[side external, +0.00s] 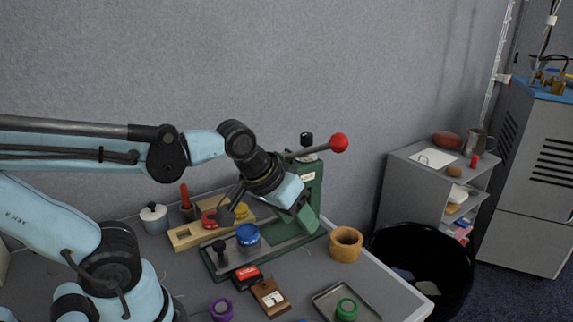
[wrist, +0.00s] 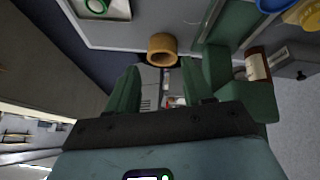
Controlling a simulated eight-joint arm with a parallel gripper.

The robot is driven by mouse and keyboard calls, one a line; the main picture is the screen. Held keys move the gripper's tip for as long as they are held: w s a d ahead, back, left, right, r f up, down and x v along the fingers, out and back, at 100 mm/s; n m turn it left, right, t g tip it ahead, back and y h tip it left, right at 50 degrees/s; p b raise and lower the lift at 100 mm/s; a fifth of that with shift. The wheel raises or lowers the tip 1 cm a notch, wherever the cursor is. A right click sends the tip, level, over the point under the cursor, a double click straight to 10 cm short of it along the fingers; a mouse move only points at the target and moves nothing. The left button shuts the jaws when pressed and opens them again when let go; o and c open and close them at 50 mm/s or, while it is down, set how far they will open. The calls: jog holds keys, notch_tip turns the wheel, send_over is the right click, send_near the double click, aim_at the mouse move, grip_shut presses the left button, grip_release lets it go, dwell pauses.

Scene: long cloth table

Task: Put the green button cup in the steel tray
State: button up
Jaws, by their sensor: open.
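The green button cup (side external: 347,309) is a small round green ring with a pale centre. It sits inside the steel tray (side external: 318,299), a shallow grey metal tray at the front right of the table. Both are cut off at the top of the wrist view, with the cup (wrist: 95,5) inside the tray (wrist: 122,18). My gripper (wrist: 160,78) is open with nothing between its fingers. In the side view it is above the table by the green press, up and to the left of the tray, and apart from the cup. Its fingertips are hard to make out there.
A green press (side external: 312,185) with a red-knobbed lever stands close by my gripper. A wooden cup (side external: 346,246) stands between press and tray. A blue cup (side external: 247,234), a purple ring (side external: 221,309) and small boxes lie left. A black bin (side external: 420,255) stands beyond the right edge.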

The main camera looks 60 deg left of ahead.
jog(key=m, duration=0.1)
jog(key=a+m+t, duration=0.1)
jog(key=m, duration=0.1)
jog(key=shift+s+a+f, duration=0.2)
jog(key=shift+s+a, duration=0.1)
jog(key=shift+s, duration=0.1)
